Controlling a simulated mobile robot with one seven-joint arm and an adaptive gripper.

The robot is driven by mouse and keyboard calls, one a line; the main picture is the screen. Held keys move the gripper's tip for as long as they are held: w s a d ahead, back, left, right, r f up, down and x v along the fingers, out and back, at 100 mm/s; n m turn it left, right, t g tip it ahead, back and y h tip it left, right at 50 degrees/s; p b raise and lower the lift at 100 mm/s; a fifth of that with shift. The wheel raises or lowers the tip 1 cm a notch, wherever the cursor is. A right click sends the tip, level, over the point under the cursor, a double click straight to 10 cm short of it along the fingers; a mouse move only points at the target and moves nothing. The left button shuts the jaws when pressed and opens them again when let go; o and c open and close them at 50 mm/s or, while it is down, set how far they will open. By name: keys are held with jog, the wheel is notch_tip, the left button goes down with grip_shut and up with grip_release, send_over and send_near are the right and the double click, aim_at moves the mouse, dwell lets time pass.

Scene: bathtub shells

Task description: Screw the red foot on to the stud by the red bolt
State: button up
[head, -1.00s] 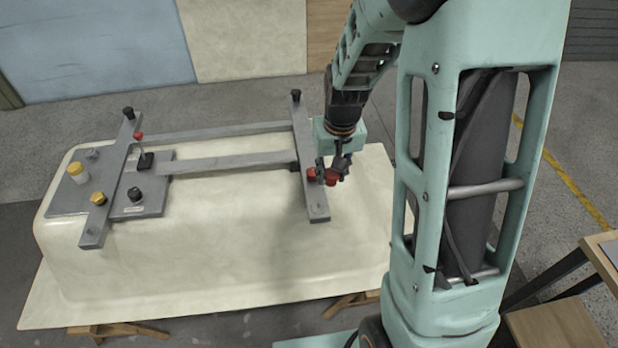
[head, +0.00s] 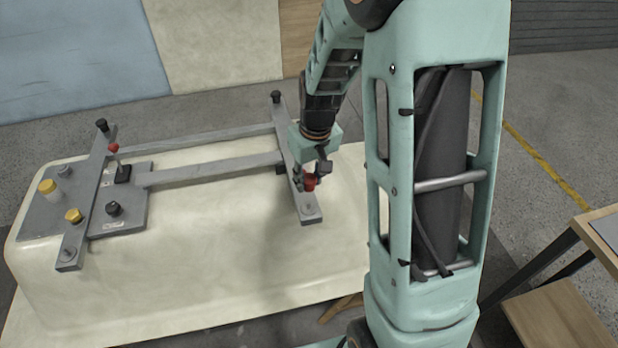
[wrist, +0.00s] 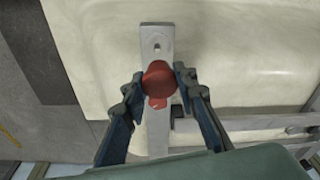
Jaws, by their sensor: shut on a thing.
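The red foot (wrist: 159,80) is a round red piece between my gripper's fingertips in the wrist view. My gripper (wrist: 160,86) is shut on it, over the grey crossbar (wrist: 155,130). A smaller red patch, apparently the red bolt (wrist: 157,103), shows just beside the foot on the bar. In the head view the foot (head: 310,180) appears at the crossbar's near part, below my gripper (head: 311,176). The stud is hidden, seemingly under the foot. I cannot tell whether the foot touches it.
The crossbar lies on an upturned cream bathtub shell (head: 200,235). A black knob (head: 276,97) stands at its far end. A wooden table (head: 600,235) stands right.

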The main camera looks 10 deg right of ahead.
aim_at(309, 203)
jog(key=shift+f+b, duration=2.1)
jog(key=shift+f, duration=0.65)
jog(key=shift+f+b, duration=0.15)
jog(key=shift+b, duration=0.25)
jog(key=shift+f, duration=0.35)
jog(key=shift+f+b, duration=0.85)
jog(key=shift+b, duration=0.1)
jog(key=o, duration=1.2)
jog(key=shift+r, duration=0.1)
jog(key=r, duration=0.4)
jog(key=s+r, duration=0.1)
jog(key=r, duration=0.7)
jog(key=shift+s+d, duration=0.25)
jog(key=shift+s, duration=0.15)
